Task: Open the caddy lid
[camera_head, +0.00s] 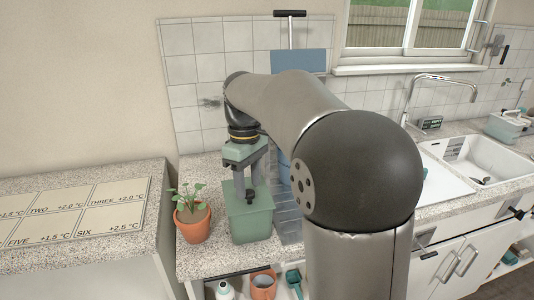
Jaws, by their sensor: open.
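The caddy (252,222) is a green, box-shaped bin standing on the speckled counter, left of the sink and beside a potted plant. My gripper (253,192) points down at the top of the caddy, with its jaws apart and nothing seen held between them. Its fingers overlap the top of the caddy in this view, and I cannot tell whether they touch it. The gripper hides part of the caddy's top, so the position of the lid is not clear.
A plant in a terracotta pot (192,223) stands close to the left of the caddy. A grey ribbed rack (289,222) is close on its right. A blue panel (298,61) is behind. The sink (480,160) is at right. My arm blocks the middle.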

